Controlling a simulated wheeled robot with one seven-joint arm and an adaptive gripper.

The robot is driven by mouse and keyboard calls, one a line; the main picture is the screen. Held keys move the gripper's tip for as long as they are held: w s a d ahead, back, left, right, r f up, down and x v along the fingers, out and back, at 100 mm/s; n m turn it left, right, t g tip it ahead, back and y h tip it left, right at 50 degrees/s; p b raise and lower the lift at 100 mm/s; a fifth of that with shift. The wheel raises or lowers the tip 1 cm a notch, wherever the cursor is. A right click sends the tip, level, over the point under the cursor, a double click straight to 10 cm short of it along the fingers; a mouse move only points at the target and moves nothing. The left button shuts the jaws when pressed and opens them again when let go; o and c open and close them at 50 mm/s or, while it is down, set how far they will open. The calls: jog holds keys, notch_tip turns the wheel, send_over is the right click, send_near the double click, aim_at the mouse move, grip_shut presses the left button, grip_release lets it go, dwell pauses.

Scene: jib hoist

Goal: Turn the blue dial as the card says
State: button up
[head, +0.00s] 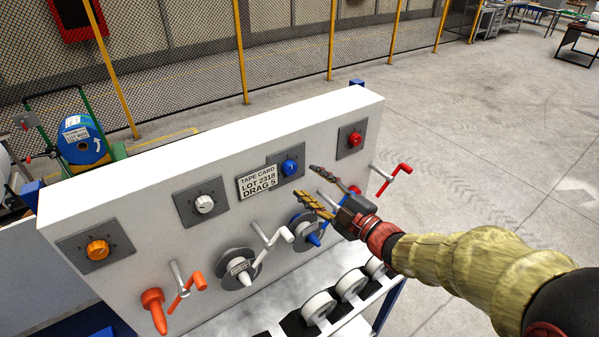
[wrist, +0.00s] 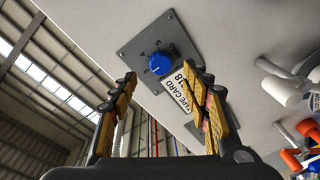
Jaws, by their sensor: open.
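The blue dial (head: 289,167) sits on a grey square plate on the white panel (head: 120,200), between the card and the red dial. It also shows in the wrist view (wrist: 160,63), ahead of the fingertips, with a white pointer mark and small scale marks around it. The card (head: 258,182) reads "TAPE CARD LOT 2318 DRAG 5"; part of it shows behind a finger in the wrist view (wrist: 178,90). My gripper (head: 313,187) is open and empty, in front of the panel to the lower right of the blue dial, apart from it.
An orange dial (head: 97,249), a white dial (head: 204,204) and a red dial (head: 355,139) are on the same panel. Cranks stick out below them, orange (head: 185,285), white (head: 272,240) and red (head: 390,178). White rolls (head: 318,308) stand below.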

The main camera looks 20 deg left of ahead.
aim_at(293, 170)
jog(key=x, duration=0.6)
jog(key=shift+w+a+p, duration=0.15)
jog(key=shift+w+p, duration=0.05)
jog(key=shift+p, duration=0.1)
jog(key=shift+c, duration=1.1)
jog(key=c, duration=0.9)
jog(key=shift+c, duration=0.2)
